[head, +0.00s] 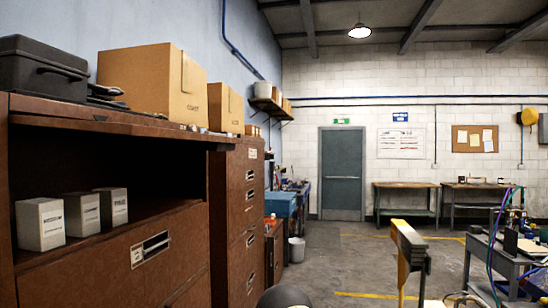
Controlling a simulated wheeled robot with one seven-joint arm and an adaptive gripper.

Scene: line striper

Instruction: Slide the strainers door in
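A brown metal cabinet at the left has an open compartment with three small white labelled boxes (84,214) inside. Above the opening, a brown panel (120,121), seemingly the compartment's raised door, lies roughly level and juts out past the cabinet front. I cannot read which label says strainers. Below is a closed drawer front with a label holder (150,249). My gripper is not in view; a dark rounded shape at the bottom edge may be part of my arm.
A black case (42,68) and cardboard boxes (153,82) stand on top of the cabinets. Another brown drawer cabinet (241,225) adjoins. A yellow-topped post (407,245) and a cluttered cart (505,262) are at the right. Floor is open toward the grey door (341,174).

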